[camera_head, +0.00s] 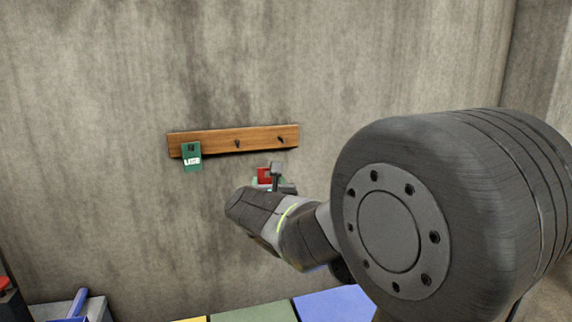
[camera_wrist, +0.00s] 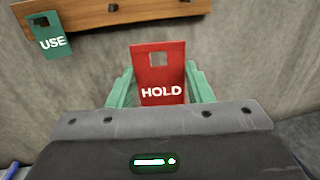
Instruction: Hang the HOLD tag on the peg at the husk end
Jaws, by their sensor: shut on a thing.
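The red HOLD tag (camera_wrist: 160,75) stands upright between the green fingers of my gripper (camera_wrist: 160,92) in the wrist view, with a square hole near its top. In the head view the tag (camera_head: 264,175) shows as a small red patch, partly hidden by my gripper (camera_head: 272,182), just below the wooden rail (camera_head: 215,140). The rail has a middle peg (camera_head: 237,144) and a right peg (camera_head: 280,140), both bare. A green USE tag (camera_head: 192,158) hangs at the rail's left end and also shows in the wrist view (camera_wrist: 48,38). No husk marking is visible.
The rail is fixed to a stained concrete wall (camera_head: 90,120). Below are yellow, green (camera_head: 255,313) and blue (camera_head: 333,303) surfaces. A grey object with a blue part (camera_head: 78,305) is at lower left. My arm covers the right side.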

